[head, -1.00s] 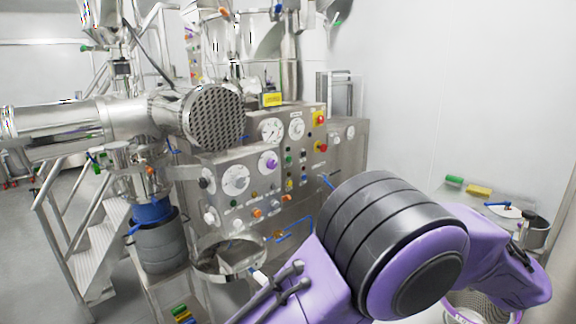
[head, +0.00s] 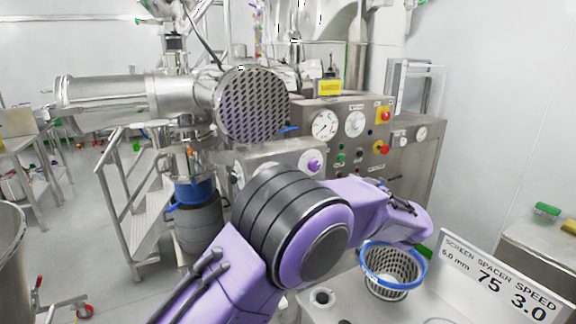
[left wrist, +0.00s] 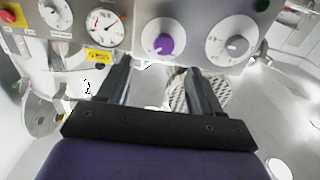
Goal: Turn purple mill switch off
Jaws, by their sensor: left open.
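The purple mill switch (head: 313,166) is a round knob on a white dial, set on the steel control panel (head: 275,158). In the head view it shows just above my purple arm. In the left wrist view, where the panel appears upside down, the purple knob (left wrist: 163,44) sits at the top centre, left of a grey knob on a similar dial (left wrist: 232,45). My left gripper (left wrist: 154,66) is open and empty, its two fingers pointing toward the panel, with the purple knob between and beyond the tips. In the head view the gripper cannot be made out. My right gripper is not in view.
At lower right stand a blue-rimmed perforated basket (head: 380,285) and a white sign (head: 500,280). Stairs (head: 135,225) are at left.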

